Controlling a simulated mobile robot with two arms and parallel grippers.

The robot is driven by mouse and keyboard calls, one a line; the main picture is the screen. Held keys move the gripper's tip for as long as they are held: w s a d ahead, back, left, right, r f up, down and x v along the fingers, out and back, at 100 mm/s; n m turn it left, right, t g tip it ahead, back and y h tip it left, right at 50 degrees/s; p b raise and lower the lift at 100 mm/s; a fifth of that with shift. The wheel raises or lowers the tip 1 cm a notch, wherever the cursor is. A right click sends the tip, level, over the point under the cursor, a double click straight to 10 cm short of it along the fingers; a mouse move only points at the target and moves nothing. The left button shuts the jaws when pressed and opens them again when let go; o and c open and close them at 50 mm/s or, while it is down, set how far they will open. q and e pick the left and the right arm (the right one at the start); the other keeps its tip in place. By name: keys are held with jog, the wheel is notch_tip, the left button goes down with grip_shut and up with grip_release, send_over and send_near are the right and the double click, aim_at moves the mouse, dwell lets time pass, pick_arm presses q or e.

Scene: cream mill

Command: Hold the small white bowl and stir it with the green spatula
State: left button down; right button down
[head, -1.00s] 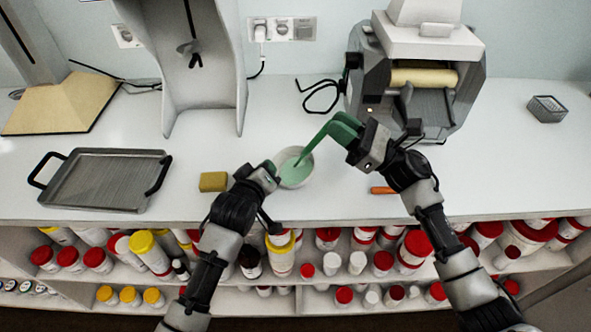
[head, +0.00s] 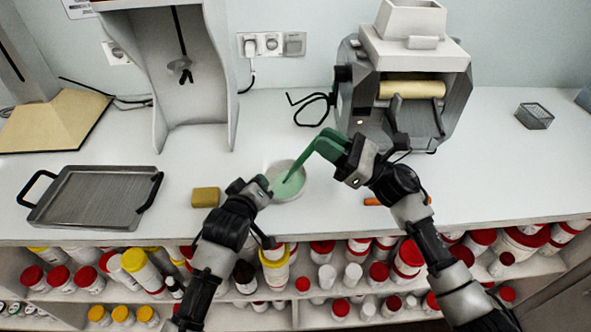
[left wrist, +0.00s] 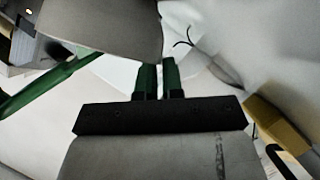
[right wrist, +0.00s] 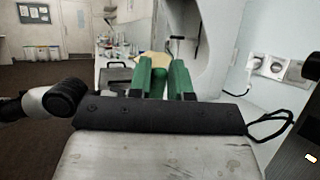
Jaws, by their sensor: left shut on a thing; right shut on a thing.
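My left gripper (head: 266,187) is shut on the bowl's left side. My right gripper (head: 336,145) is shut on the spatula's upper end, above and right of the bowl. The spatula also crosses the left of the left wrist view (left wrist: 45,88). In the right wrist view the green fingers (right wrist: 162,80) hide most of what they hold.
A yellow sponge (head: 205,197) lies left of the bowl, and a grey tray (head: 95,197) farther left. A grey machine with a roller (head: 405,105) stands behind my right gripper. An orange stick (head: 373,201) lies near the front edge. Shelves of jars (head: 330,275) are below.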

aim_at(312, 142)
jog(key=shift+w+a, duration=0.35)
jog(key=shift+a, duration=0.55)
jog(key=shift+w+a, duration=0.35)
jog(key=shift+a, duration=0.5)
jog(key=shift+s+d, duration=0.1)
jog(key=shift+d, duration=0.1)
jog(key=shift+s+d, duration=0.1)
jog(key=shift+d, duration=0.2)
jog(key=shift+d, duration=0.1)
dwell(0.4)
jog(key=shift+s+d, duration=0.3)
jog(key=shift+d, duration=0.3)
jog(key=shift+s+d, duration=0.25)
jog(key=shift+d, duration=0.3)
jog(key=s+a, duration=0.2)
jog(key=s, duration=0.4)
jog(key=shift+a, duration=0.25)
dwell(1.7)
jog(key=shift+w, duration=0.1)
dwell(0.6)
jog(key=shift+w+d, duration=0.2)
jog(key=shift+w, duration=0.2)
